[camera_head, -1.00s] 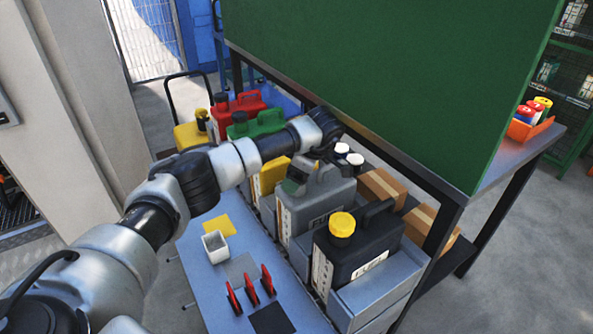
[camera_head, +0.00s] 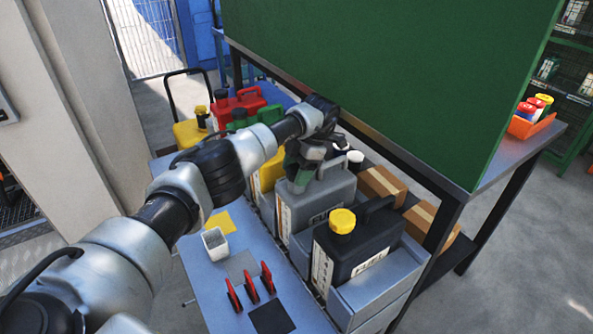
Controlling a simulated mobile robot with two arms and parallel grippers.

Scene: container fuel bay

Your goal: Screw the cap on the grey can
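The grey can (camera_head: 333,200) stands upright in the row on the bench, between a yellow can (camera_head: 268,174) and a black can (camera_head: 362,242) with a yellow cap (camera_head: 342,221). My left gripper (camera_head: 297,184) points down over the grey can's upper left, where its neck would be. The gripper hides the neck, and I cannot see a cap there. Its fingers are too small and dark to tell whether they are open or shut. My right gripper is not in view.
A green board (camera_head: 400,80) stands close behind the cans. Cardboard boxes (camera_head: 382,184) lie behind the grey can. Red and green cans stand farther back.

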